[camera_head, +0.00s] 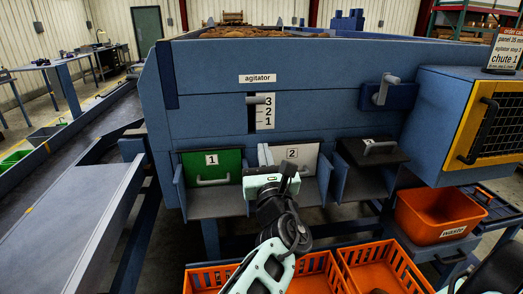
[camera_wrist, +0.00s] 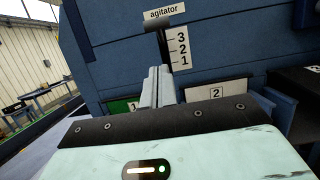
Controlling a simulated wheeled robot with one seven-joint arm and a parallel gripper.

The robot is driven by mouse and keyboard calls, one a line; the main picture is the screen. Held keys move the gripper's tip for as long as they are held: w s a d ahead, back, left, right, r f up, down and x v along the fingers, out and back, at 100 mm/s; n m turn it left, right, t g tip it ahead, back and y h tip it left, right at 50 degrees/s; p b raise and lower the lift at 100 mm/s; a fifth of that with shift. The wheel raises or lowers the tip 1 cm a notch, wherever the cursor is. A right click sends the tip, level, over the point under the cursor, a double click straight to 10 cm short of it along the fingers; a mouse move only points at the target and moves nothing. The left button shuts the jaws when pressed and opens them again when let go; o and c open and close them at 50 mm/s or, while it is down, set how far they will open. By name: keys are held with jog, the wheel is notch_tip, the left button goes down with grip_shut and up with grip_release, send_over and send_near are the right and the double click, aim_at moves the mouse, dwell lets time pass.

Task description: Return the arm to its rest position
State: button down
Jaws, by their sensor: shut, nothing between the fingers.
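My gripper (camera_head: 272,180) is raised in front of the blue grader, before the white flap marked 2 (camera_head: 308,157) in the head view. Its fingers are mostly hidden there behind the mint-green hand. In the wrist view the two grey fingers (camera_wrist: 158,75) are together with nothing between them, pointing at the grader front below the agitator scale. My arm reaches up from the bottom of the head view, bent at the elbow. The gripper looks apart from the flaps, though the gap is hard to judge.
The agitator lever (camera_head: 259,100) is beside the 3. A green flap marked 1 (camera_head: 212,168) and a dark flap (camera_head: 372,151) flank flap 2. Orange crates (camera_head: 325,262) stand below, an orange waste bin (camera_head: 440,215) at right. A caged box (camera_head: 485,125) juts out right.

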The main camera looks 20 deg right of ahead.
jog(key=s+d+f+m+g+h, duration=0.2)
jog(key=d+f+m+g, duration=0.25)
jog(key=f, duration=0.25)
jog(key=s+d+f+m+g+h, duration=0.1)
jog(key=d+f+m+g+h, duration=0.1)
jog(key=d+f+m+g, duration=0.45)
jog(key=s+a+f+m+g+y, duration=0.2)
jog(key=s+a+f+m+g, duration=0.25)
jog(key=s+f, duration=0.55)
jog(key=s+a+m+g+y+b, duration=0.1)
jog(key=s+a+m+g+y, duration=0.5)
jog(key=a, duration=0.4)
jog(key=s+a+r+m, duration=0.1)
jog(key=s+r, duration=0.2)
jog(key=r, duration=0.2)
jog(key=s+r+m, duration=0.2)
jog(key=r, duration=0.4)
jog(key=s+a+r+m+y, duration=0.1)
jog(key=s+r, duration=0.2)
jog(key=r, duration=0.3)
jog(key=shift+s+a+r+b, duration=0.2)
jog(key=shift+s+a+b, duration=0.1)
jog(key=shift+a+b, duration=0.1)
